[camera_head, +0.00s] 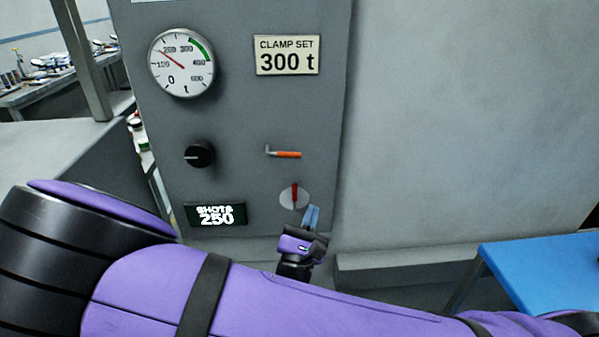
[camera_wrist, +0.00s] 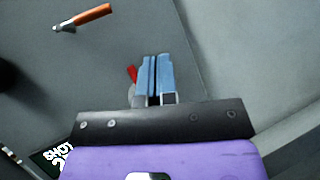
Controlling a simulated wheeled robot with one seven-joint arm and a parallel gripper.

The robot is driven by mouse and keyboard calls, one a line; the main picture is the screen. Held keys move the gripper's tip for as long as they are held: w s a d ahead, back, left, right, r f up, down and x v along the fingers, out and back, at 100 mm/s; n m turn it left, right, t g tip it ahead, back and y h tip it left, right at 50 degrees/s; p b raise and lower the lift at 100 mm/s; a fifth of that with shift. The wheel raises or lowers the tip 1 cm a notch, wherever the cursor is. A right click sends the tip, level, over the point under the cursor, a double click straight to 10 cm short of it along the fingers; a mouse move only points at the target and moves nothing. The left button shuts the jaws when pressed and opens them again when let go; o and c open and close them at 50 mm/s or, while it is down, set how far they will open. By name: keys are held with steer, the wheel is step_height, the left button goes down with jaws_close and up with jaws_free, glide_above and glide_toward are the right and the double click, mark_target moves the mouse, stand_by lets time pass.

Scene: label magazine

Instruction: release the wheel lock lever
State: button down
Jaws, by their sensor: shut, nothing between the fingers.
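A red lever (camera_head: 295,190) stands upright on a white round plate (camera_head: 285,199) low on the grey panel. In the wrist view, only part of the red lever (camera_wrist: 131,73) shows, left of my fingers; the rest is hidden. An orange-handled lever (camera_head: 286,154) lies horizontally above it; it also shows in the wrist view (camera_wrist: 96,13). No label tells which is the wheel lock lever. My gripper (camera_head: 313,209) has blue fingers, shut and empty, just right of the white plate and below the red lever's tip. The fingers also show in the wrist view (camera_wrist: 157,58). Contact with the red lever cannot be told.
The grey panel (camera_head: 240,110) carries a gauge (camera_head: 182,63), a "CLAMP SET 300 t" sign (camera_head: 287,55), a black knob (camera_head: 200,155) and a "SHOTS 250" display (camera_head: 216,215). A blue surface (camera_head: 540,270) stands at lower right. The space in front of the upper panel is clear.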

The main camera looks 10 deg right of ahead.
mark_target(293, 187)
steer(key=s+a+f+n+t+y, duration=0.2)
steer(key=a+n+t+y, duration=0.15)
steer(key=n+y, duration=0.3)
steer(key=shift+m+g+y, duration=0.25)
steer(key=shift+m+y, duration=0.1)
steer(key=shift+y, duration=0.1)
steer(key=x, duration=0.6)
steer(key=a+x, duration=0.1)
steer(key=x, duration=0.3)
steer(key=shift+w+d+f, duration=0.1)
steer(key=shift+f, duration=0.1)
steer(key=shift+w+d+r, duration=0.1)
steer(key=shift+w+r, duration=0.1)
steer(key=shift+r, duration=0.8)
steer(key=shift+w+d+r, duration=0.1)
steer(key=shift+w+r, duration=0.1)
steer(key=shift+r, duration=0.8)
steer(key=shift+w+d+r, duration=0.1)
steer(key=shift+d+r, duration=0.1)
steer(key=shift+r, duration=0.75)
